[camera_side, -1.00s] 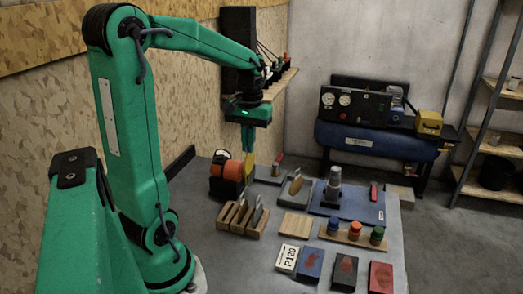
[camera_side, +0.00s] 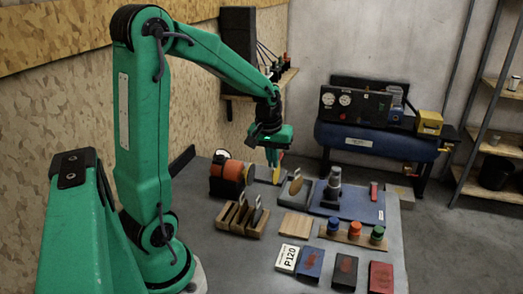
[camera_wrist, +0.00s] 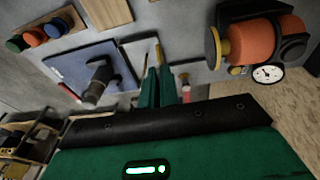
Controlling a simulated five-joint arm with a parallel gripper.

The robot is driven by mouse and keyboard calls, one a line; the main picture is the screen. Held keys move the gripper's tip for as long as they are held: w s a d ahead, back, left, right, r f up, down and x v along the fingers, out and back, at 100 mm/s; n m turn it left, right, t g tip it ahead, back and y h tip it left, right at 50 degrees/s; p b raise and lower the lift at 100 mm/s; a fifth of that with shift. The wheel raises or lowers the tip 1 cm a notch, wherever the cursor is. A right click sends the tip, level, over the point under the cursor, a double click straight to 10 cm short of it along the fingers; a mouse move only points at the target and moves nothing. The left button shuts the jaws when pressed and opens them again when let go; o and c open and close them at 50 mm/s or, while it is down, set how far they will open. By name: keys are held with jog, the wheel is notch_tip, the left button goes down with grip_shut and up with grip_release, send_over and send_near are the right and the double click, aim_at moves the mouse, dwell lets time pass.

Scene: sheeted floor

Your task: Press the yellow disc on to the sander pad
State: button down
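My gripper (camera_side: 274,164) hangs above the far part of the bench, to the right of the orange machine. Its green fingers point down, and the yellow disc (camera_side: 281,158) shows edge-on at them. In the wrist view, the fingers (camera_wrist: 157,58) are close together with a thin pale edge between them, so the gripper appears shut on the disc. The grey sander (camera_side: 333,188) stands on a blue mat to the right of the gripper and apart from it. The sander also shows in the wrist view (camera_wrist: 98,78). Its pad face is not clear in either view.
An orange machine (camera_side: 232,174) with a gauge stands left of the gripper. A grey plate (camera_side: 297,188) with a tan disc stands between gripper and sander. Coloured-lidded jars (camera_side: 355,232) and blocks (camera_side: 345,270) fill the near right.

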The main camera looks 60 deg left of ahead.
jog(key=shift+f, duration=1.6)
jog(key=shift+s+a, duration=0.15)
jog(key=shift+y, duration=0.3)
jog(key=shift+s+a, duration=1.9)
jog(key=shift+s, duration=0.05)
jog(key=shift+s+a, duration=0.55)
jog(key=shift+a, duration=0.1)
jog(key=c, duration=1.6)
grip_release()
jog(key=shift+r, duration=0.2)
jog(key=shift+s+d+r, duration=0.15)
jog(key=shift+s+r, duration=0.05)
jog(key=shift+r, duration=1.05)
jog(key=shift+s+d+r, duration=0.15)
jog(key=shift+s+r, duration=0.1)
jog(key=shift+r, duration=0.95)
jog(key=shift+s+d+r, duration=0.15)
jog(key=shift+s+r, duration=0.05)
jog(key=shift+r, duration=1.05)
